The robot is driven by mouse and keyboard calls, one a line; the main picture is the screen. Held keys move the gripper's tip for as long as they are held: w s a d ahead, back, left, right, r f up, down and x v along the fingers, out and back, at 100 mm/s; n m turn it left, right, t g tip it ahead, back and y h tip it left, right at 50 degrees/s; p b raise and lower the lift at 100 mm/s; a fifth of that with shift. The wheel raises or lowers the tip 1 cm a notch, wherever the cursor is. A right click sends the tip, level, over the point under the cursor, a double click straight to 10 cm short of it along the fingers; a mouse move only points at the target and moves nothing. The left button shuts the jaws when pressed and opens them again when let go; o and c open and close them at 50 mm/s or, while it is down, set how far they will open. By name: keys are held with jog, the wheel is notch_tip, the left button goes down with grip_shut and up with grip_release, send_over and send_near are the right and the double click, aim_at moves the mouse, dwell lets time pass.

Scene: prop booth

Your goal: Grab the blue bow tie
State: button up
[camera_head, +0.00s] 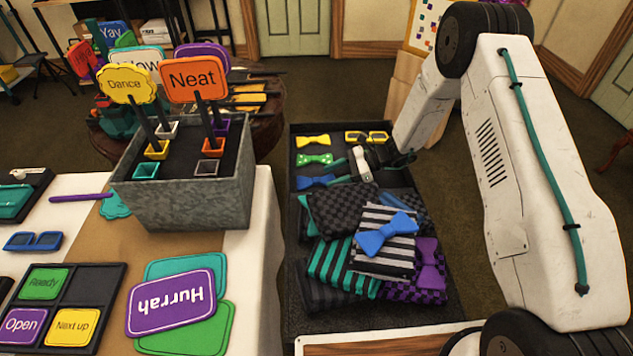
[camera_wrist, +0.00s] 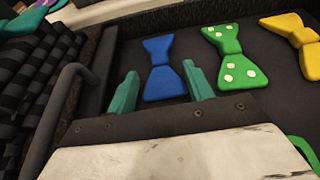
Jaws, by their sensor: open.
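A plain blue bow tie (camera_head: 314,181) lies in the dark compartment of the display case, below a green spotted one (camera_head: 314,159) and a yellow one (camera_head: 313,141). It also shows in the wrist view (camera_wrist: 165,83), just beyond and between the teal fingertips. My gripper (camera_head: 335,170) is open and empty, coming from the right beside the blue bow tie. The fingers do not visibly touch it. A second blue bow tie (camera_head: 386,235) lies on a black-and-white striped folded cloth nearer the front.
Yellow glasses (camera_head: 367,137) lie at the back right. A grey metal box (camera_head: 195,205) with signs stands to the left. A compartment wall (camera_wrist: 95,85) runs left of the fingers.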

jog(key=x, duration=0.2)
jog(key=shift+a+f, duration=0.15)
jog(key=shift+a, duration=0.05)
jog(key=c, duration=0.9)
jog(key=shift+o, duration=0.2)
